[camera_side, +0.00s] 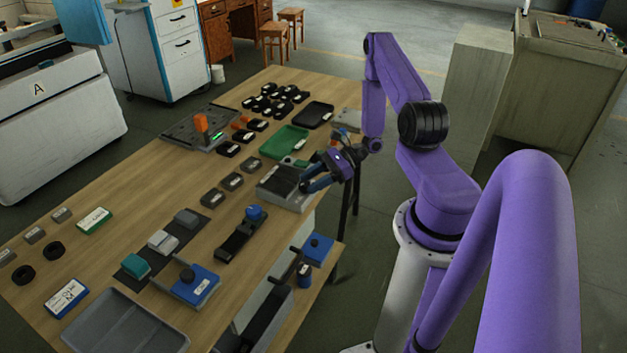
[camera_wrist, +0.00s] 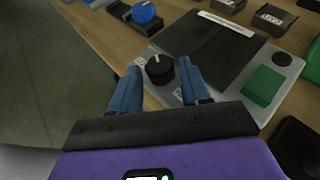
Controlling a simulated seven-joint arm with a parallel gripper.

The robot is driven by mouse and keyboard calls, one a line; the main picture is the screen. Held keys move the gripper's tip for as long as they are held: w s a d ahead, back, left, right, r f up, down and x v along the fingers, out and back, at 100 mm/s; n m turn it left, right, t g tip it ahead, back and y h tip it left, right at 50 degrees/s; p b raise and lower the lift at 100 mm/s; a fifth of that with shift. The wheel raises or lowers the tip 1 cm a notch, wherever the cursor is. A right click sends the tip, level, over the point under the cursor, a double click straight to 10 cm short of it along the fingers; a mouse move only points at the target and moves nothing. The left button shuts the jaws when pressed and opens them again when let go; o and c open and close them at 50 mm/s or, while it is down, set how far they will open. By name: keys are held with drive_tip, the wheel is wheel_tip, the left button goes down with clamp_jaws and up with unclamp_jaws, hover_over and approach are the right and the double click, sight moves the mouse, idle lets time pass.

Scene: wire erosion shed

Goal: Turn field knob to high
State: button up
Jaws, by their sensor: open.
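The field knob (camera_wrist: 160,70) is a round black knob with a white pointer mark on its upper part in the wrist view. It sits near the corner of a grey unit with a dark top plate (camera_wrist: 213,45), which also shows in the side view (camera_side: 279,181). Small white labels lie beside the knob, too small to read surely. My gripper (camera_wrist: 160,65) is open, with one blue finger on each side of the knob. I cannot tell whether either finger touches it. In the side view my gripper (camera_side: 308,186) is at the unit's right end, hiding the knob.
A green block (camera_wrist: 263,86) sits on the same unit. A blue round knob (camera_wrist: 143,12) stands on a neighbouring black device (camera_side: 240,236). A green tray (camera_side: 285,141) lies behind the unit. The table edge is close to my gripper, with floor beyond.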

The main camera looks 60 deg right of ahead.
drive_tip(key=c, duration=0.8)
drive_tip(key=shift+o, duration=0.2)
